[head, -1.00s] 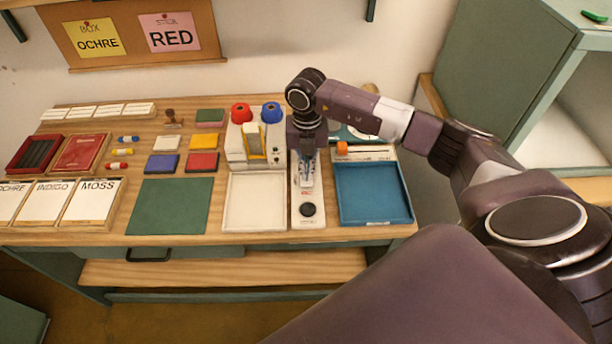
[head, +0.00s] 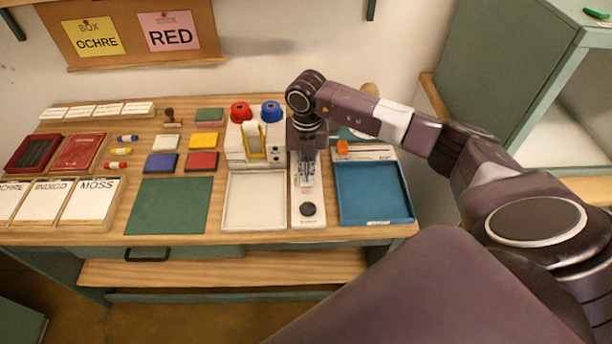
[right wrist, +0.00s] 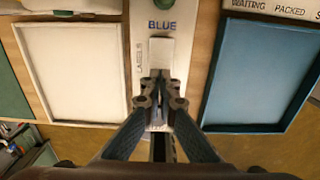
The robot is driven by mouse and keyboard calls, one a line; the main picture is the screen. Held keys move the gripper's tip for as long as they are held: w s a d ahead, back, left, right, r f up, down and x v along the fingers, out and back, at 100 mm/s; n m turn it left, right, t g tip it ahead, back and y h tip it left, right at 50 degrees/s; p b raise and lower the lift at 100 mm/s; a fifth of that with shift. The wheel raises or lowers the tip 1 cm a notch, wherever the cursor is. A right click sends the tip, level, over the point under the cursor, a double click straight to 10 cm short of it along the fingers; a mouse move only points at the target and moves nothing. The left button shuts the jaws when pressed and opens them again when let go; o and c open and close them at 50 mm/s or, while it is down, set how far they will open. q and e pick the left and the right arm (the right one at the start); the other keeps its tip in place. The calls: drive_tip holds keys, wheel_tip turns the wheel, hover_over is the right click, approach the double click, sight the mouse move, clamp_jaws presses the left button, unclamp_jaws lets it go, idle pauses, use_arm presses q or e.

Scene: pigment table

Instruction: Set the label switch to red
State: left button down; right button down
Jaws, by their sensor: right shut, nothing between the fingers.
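The label switch panel (head: 309,222) is a narrow white strip between the white tray and the blue tray. In the right wrist view the panel (right wrist: 140,20) reads LABELS along its side and BLUE at its far end. A pale switch piece (right wrist: 161,50) lies just below the word BLUE. My right gripper (right wrist: 160,88) is shut and empty over the panel, its tips at the near edge of the switch piece; I cannot tell whether they touch. The panel's part under the fingers is hidden. The right gripper (head: 306,182) points down in the head view. My left gripper is not in view.
A white tray (head: 226,222) lies left of the panel and a blue tray (head: 374,220) right of it. A dispenser (head: 235,150) with red and blue caps stands behind. A black round button (head: 307,209) sits at the panel's front.

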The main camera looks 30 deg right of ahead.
drive_tip(key=shift+f+b, duration=0.5)
drive_tip(key=shift+f, duration=0.2)
drive_tip(key=shift+r, duration=0.15)
drive_tip(key=shift+r+p, duration=2.5)
drive_tip(key=shift+r, duration=0.95)
